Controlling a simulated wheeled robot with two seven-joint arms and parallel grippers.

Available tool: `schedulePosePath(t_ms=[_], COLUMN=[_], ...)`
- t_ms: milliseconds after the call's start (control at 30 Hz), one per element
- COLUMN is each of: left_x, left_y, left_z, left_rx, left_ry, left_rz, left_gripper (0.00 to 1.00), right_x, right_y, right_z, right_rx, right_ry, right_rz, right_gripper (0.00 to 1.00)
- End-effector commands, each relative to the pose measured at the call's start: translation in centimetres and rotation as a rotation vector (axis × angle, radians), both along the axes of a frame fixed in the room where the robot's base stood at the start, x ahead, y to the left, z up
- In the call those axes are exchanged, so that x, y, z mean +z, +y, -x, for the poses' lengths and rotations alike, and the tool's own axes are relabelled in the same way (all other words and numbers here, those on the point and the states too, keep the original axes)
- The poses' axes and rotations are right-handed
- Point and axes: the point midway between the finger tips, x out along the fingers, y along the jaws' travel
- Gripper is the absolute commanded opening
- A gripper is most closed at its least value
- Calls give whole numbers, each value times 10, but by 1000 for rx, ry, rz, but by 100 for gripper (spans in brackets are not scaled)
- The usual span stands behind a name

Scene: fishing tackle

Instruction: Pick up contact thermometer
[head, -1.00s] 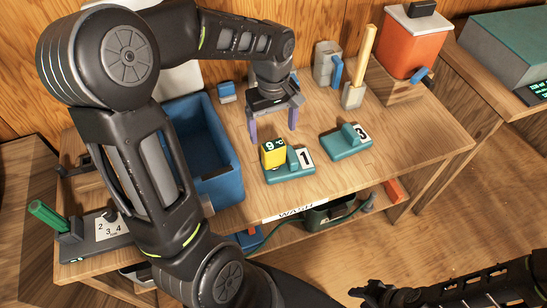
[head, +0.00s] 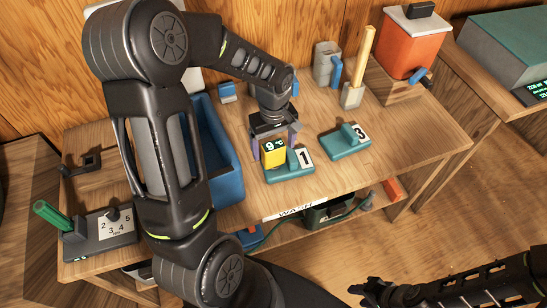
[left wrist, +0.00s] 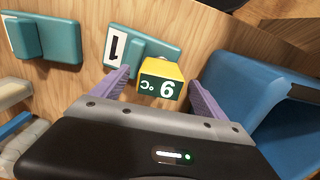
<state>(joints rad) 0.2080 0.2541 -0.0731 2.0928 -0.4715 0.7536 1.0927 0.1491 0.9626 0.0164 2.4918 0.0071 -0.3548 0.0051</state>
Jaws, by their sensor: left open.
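The contact thermometer, a yellow block with a dark green "9 °C" face (head: 274,154), stands on the teal holder marked 1 (head: 291,172). It also shows in the left wrist view (left wrist: 162,80), upside down. My left gripper (head: 275,148) is open above the thermometer, with one purple finger on each side. In the left wrist view there are visible gaps between the fingers and the block. My right gripper (head: 372,292) is at the lower right, dark and far from the bench; its jaw state is unclear.
A blue bin (head: 226,170) stands left of the thermometer. A teal holder marked 3 (head: 346,146) is to the right, with a grey cup (head: 326,64) and an orange container (head: 412,45) behind. A shelf marked WASH (head: 296,208) is below.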

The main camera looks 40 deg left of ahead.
Motion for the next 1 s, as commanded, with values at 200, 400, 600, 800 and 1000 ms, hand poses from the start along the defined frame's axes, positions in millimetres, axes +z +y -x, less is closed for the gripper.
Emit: schedulePosePath(t_ms=[200, 400, 600, 800, 1000], left_x=[0, 0, 0, 0, 0], left_y=[0, 0, 0, 0, 0], left_z=[0, 0, 0, 0, 0], left_rx=[1, 1, 1, 1, 1], left_ry=[-1, -1, -1, -1, -1], left_rz=[1, 1, 1, 1, 1], left_gripper=[84, 84, 80, 63, 47], right_x=[0, 0, 0, 0, 0], right_y=[0, 0, 0, 0, 0], right_z=[0, 0, 0, 0, 0], right_rx=[0, 0, 0, 0, 0], right_ry=[0, 0, 0, 0, 0], right_rz=[0, 0, 0, 0, 0], right_gripper=[36, 36, 36, 36, 36])
